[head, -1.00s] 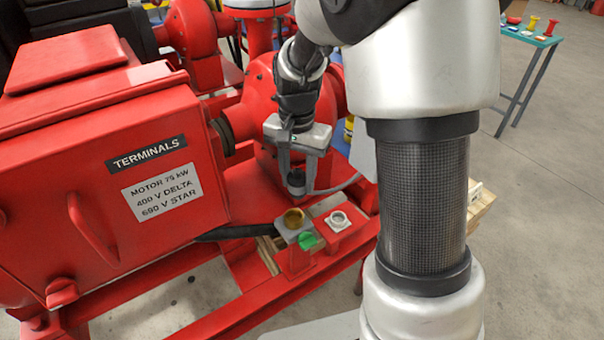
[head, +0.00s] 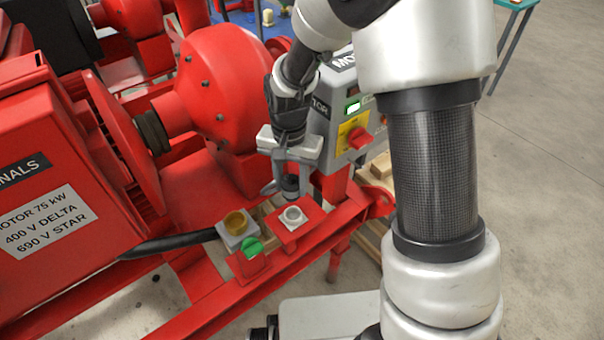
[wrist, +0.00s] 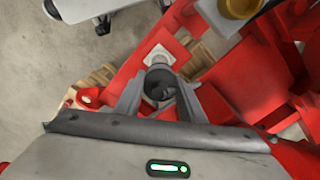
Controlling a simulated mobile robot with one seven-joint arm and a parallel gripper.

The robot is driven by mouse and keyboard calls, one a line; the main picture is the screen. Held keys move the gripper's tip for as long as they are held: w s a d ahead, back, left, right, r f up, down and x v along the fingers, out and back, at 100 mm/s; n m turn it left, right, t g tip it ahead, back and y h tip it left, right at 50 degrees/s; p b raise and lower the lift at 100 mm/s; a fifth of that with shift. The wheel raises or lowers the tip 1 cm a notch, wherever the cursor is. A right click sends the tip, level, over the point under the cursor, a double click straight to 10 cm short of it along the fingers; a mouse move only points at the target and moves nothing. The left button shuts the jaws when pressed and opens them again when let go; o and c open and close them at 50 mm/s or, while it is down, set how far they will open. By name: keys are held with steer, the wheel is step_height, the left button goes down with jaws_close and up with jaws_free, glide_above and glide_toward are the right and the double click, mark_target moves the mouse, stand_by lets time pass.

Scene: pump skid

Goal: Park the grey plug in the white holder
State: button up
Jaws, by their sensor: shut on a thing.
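My gripper (head: 291,190) is shut on the grey plug (head: 290,184), a dark short cylinder held upright between the fingers. In the wrist view the plug (wrist: 160,84) sits between the two fingertips (wrist: 160,90). The white holder (head: 293,217), a pale round ring on a square base, stands on a red bracket just below the plug in the head view. In the wrist view the holder (wrist: 158,55) shows just beyond the plug, which partly overlaps it. The plug looks above the holder's far side; whether they touch I cannot tell.
Left of the holder is a grey box with a brass-yellow round socket (head: 236,223) and a green lid (head: 252,246). A grey control box (head: 352,125) with a red switch stands close behind my gripper. The red motor terminal box (head: 50,200) is at left.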

steer(key=shift+d+f, duration=0.1)
steer(key=shift+f, duration=0.15)
steer(key=shift+f+b, duration=2.05)
steer(key=shift+f, duration=0.55)
steer(key=shift+f+b, duration=1.15)
steer(key=shift+f, duration=0.65)
steer(key=o, duration=1.2)
steer(key=shift+r, duration=0.1)
steer(key=shift+o, duration=0.2)
step_height(320, 180, up, 17)
steer(key=p, duration=0.5)
steer(key=shift+r, duration=0.2)
